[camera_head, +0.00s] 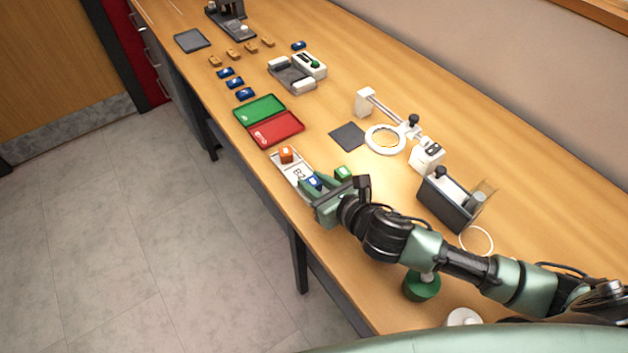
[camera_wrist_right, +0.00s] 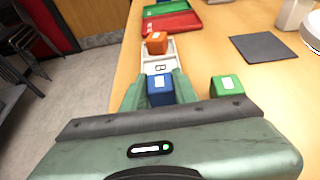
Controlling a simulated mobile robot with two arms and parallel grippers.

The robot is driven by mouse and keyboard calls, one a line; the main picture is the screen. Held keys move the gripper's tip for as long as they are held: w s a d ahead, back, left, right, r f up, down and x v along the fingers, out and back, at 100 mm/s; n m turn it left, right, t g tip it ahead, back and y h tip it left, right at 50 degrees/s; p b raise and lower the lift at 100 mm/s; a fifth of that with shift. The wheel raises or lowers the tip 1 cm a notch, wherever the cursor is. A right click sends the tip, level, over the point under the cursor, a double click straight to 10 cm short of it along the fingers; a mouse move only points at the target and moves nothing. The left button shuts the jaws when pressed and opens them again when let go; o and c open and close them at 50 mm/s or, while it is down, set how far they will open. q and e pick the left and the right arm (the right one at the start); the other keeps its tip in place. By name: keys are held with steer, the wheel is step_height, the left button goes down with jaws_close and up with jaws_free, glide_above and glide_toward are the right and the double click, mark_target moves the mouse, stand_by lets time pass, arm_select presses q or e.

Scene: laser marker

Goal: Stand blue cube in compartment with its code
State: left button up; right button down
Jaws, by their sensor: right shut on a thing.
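The blue cube (camera_wrist_right: 160,87) has a white label on its face and sits between the fingers of my right gripper (camera_wrist_right: 161,93), which is shut on it. In the head view the blue cube (camera_head: 314,182) shows partly, between the fingers of my right gripper (camera_head: 318,187). It is over the near end of a white compartment tray (camera_head: 279,161); I cannot tell whether it touches the tray floor. The tray bears black code lettering (camera_wrist_right: 159,68). An orange cube (camera_head: 286,154) stands at the tray's far end. A green cube (camera_head: 343,173) stands on the table, right of the gripper. My left gripper is not in view.
Green (camera_head: 260,109) and red (camera_head: 276,128) shallow trays lie beyond the white tray. A dark square mat (camera_head: 347,136) and a white ring magnifier (camera_head: 386,139) are to the right. The table's front edge runs close along the white tray's left.

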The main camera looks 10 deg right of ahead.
steer(key=c, duration=1)
jaws_free()
steer(key=v, duration=0.7)
steer(key=shift+b, duration=0.35)
steer(key=shift+s+d+r, duration=0.15)
steer(key=shift+s+d, duration=0.05)
steer(key=shift+s, duration=0.15)
